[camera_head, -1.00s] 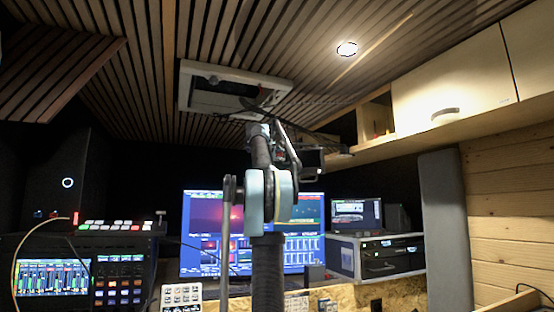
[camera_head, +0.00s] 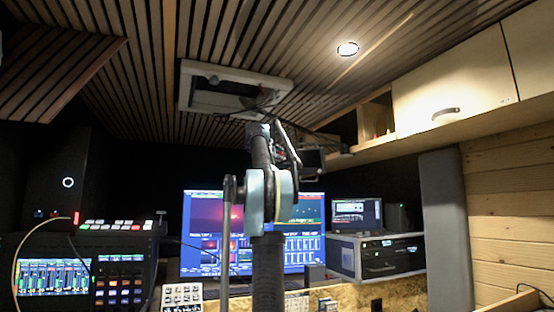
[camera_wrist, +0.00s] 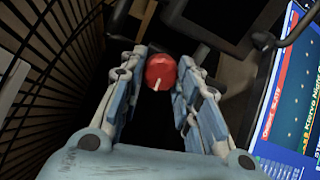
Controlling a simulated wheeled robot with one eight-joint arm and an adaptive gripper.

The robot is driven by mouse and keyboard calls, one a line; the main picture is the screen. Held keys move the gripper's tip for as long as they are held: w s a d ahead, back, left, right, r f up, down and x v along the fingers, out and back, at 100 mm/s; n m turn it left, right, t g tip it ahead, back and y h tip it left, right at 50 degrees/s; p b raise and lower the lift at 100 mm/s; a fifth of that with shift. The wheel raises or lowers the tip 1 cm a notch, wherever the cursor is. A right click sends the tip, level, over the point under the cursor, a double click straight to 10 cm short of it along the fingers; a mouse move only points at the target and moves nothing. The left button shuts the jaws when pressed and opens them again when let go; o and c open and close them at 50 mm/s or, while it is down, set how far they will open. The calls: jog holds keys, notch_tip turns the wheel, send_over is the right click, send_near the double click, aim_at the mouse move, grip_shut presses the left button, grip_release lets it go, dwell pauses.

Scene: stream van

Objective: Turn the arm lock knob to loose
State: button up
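The arm lock knob (camera_wrist: 160,72) is a round red knob with a short white pointer line, seen in the wrist view. The line runs from the knob's middle toward the lower left. My gripper (camera_wrist: 163,62) has its two blue-grey fingers spread, one on each side of the knob, with the knob between the tips. I cannot tell whether either finger touches it. In the head view, my arm rises in the centre and hides most of my gripper and the knob.
A dark arm or bracket (camera_wrist: 225,38) lies beyond the knob in the wrist view. A large lit monitor (camera_head: 205,215) stands behind my arm. A mixing console (camera_head: 120,285) is at left, a rack case (camera_head: 378,258) at right. A slatted ceiling with a hatch frame (camera_head: 186,85) is overhead.

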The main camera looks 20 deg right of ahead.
jog(key=shift+o, duration=0.3)
jog(key=shift+w+a+f, duration=0.1)
jog(key=shift+w+f, duration=0.05)
jog(key=shift+w, duration=0.05)
jog(key=shift+s, duration=0.1)
jog(key=shift+s+a, duration=0.25)
jog(key=shift+s, duration=0.15)
jog(key=v, duration=1.1)
jog(key=shift+w, duration=0.1)
jog(key=shift+c, duration=0.2)
